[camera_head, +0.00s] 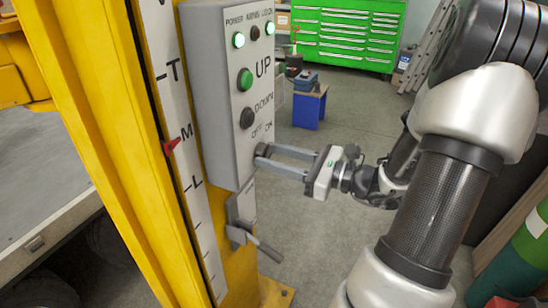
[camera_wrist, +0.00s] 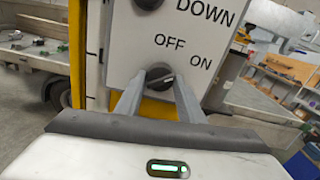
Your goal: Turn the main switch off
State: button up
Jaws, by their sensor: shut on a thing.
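The main switch is a dark round knob (camera_wrist: 160,80) below the OFF and ON labels, low on a grey control box (camera_head: 212,100). Its light pointer line tilts toward the ON side in the wrist view. My gripper (camera_head: 262,156) reaches in from the right, with its fingers at the box's lower front. In the wrist view the two fingertips (camera_wrist: 160,84) sit on either side of the knob, shut on it. In the head view the knob is mostly hidden by the fingers.
A green UP button (camera_head: 245,79) and a dark DOWN button (camera_head: 247,118) sit above the switch. A lever (camera_head: 256,240) juts out below the box. A yellow post (camera_head: 95,130) stands left. Floor to the right is open.

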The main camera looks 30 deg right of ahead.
jog(key=n+b, duration=0.1)
jog(key=n, duration=0.1)
jog(key=n+b, duration=0.1)
jog(key=n, duration=0.1)
jog(key=n+b, duration=0.1)
jog(key=n, duration=0.1)
jog(key=shift+f+b, duration=0.25)
jog(key=shift+b, duration=0.15)
jog(key=n+b, duration=0.2)
jog(key=n, duration=0.1)
jog(key=shift+b, duration=0.35)
jog(key=shift+d+r+n+b, duration=0.1)
jog(key=shift+r+n+b, duration=0.05)
jog(key=shift+n+b, duration=0.55)
jog(key=o, duration=1.1)
jog(key=shift+r, duration=0.1)
jog(key=shift+c, duration=0.2)
jog(key=shift+d, duration=0.1)
jog(key=p+v, duration=0.1)
jog(key=v, duration=1.6)
